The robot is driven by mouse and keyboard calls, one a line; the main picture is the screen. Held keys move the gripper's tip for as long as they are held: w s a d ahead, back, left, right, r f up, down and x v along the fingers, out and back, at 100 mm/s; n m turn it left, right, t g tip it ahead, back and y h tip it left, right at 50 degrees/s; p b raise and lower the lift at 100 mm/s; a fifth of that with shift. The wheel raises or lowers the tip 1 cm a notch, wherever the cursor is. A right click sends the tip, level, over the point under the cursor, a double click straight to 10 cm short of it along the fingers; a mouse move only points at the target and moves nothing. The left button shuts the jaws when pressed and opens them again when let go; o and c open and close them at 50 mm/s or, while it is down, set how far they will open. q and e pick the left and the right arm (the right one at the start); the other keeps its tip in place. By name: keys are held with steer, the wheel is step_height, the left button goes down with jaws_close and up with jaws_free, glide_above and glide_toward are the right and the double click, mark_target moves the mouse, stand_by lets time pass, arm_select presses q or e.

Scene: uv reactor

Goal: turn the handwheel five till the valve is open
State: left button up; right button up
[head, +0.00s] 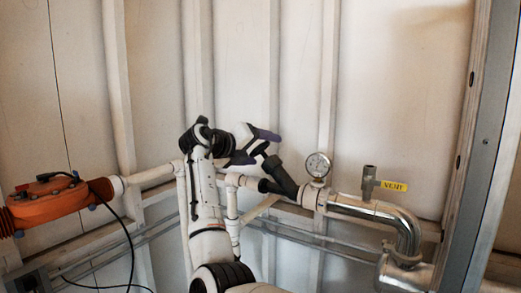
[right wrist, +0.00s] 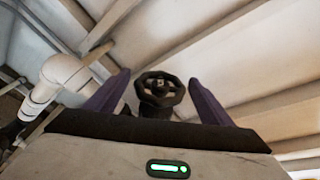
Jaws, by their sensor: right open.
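A black handwheel (right wrist: 160,88) with spokes sits between the two purple fingers of my right gripper (right wrist: 158,92) in the right wrist view. The gripper is open, with a gap on each side of the wheel; I cannot tell whether the wheel is within the fingers' reach or just beyond. In the head view my right gripper (head: 258,148) is at the upper end of a black valve body (head: 281,178) that leans up from the pipe. My left gripper is not in view.
A pressure gauge (head: 318,165) stands on the pipe right of the valve. A small vent valve with a yellow tag (head: 394,186) sits above the steel elbow (head: 408,232). An orange unit (head: 48,200) with a black cable is at left. Ribbed wall panels stand behind.

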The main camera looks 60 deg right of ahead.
steer(key=c, duration=1)
steer(key=shift+t, duration=0.3)
